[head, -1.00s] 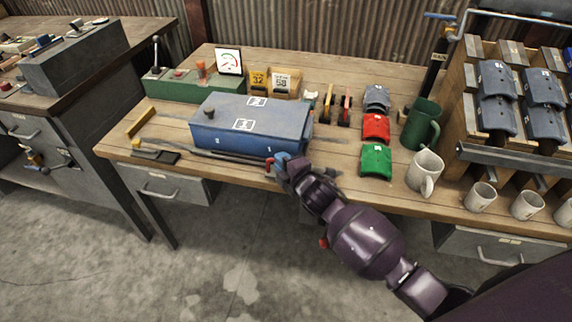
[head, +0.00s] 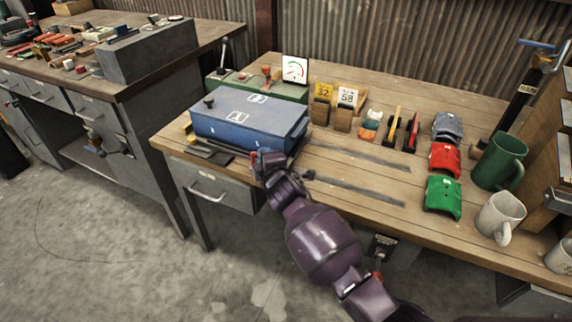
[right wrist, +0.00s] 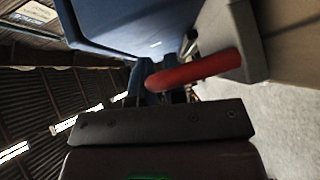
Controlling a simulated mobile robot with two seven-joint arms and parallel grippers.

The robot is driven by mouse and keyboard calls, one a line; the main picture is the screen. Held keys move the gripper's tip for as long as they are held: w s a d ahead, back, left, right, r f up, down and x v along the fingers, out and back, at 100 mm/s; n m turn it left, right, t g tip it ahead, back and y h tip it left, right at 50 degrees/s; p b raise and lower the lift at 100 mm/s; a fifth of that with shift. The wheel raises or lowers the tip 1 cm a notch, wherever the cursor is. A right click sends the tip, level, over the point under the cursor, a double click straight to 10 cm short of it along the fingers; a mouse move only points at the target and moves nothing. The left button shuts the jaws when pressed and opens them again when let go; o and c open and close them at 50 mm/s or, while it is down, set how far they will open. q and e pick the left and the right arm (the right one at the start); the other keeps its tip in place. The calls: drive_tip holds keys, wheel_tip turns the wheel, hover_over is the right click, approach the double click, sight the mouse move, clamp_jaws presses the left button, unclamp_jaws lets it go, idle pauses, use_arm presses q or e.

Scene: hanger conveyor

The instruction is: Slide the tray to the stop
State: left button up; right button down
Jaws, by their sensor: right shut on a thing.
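The tray is a blue box (head: 250,125) with a dark knob and white labels on top. It sits at the left end of two dark rails (head: 360,188) on the bench. A small yellowish block (head: 188,130) shows at its left end, most of it hidden; I cannot tell whether they touch. My right gripper (head: 262,162) is at the tray's front right corner, shut on a red handle (right wrist: 195,72). The fingers are dark and partly hidden in the right wrist view. My left gripper is not in view.
A black pad (head: 208,152) lies at the bench's front left. A green control box (head: 262,84) with a gauge stands behind the tray. Red (head: 444,158) and green (head: 443,197) pieces and mugs (head: 500,215) stand to the right. The rails right of the tray are bare.

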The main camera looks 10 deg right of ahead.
sight(255, 154)
drive_tip(key=shift+w+a+f+b, duration=0.1)
drive_tip(key=shift+w+a+b, duration=0.1)
drive_tip(key=shift+w+a, duration=0.3)
drive_tip(key=shift+w+a+f+b, duration=0.15)
drive_tip(key=shift+w+a, duration=0.15)
drive_tip(key=shift+a, duration=0.4)
drive_tip(key=shift+a+r, duration=0.1)
drive_tip(key=shift+r, duration=0.25)
drive_tip(key=c, duration=1.2)
unclamp_jaws()
drive_tip(key=shift+w+a, duration=0.15)
drive_tip(key=shift+o, duration=0.2)
drive_tip(key=shift+f, duration=0.1)
